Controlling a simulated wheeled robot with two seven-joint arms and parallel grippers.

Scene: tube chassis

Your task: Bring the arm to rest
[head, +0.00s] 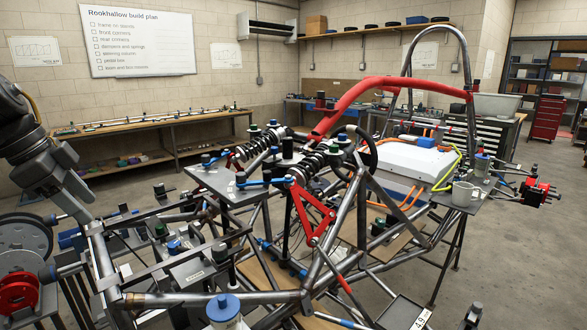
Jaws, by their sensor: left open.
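My left arm comes in from the left edge. Its left gripper (76,202) points down and to the right, near the left end of the tube chassis (210,298). Its fingertips are small and partly lost against the tubes behind. I see nothing held between them, and the jaws are open. I cannot tell how far the fingers are from the nearest tube. My right arm and right gripper are not in view.
The chassis with its red hoop (375,88) fills the middle. A mug (463,194) stands on a small side table at right. A workbench (150,124) lines the back wall. Open floor lies at right.

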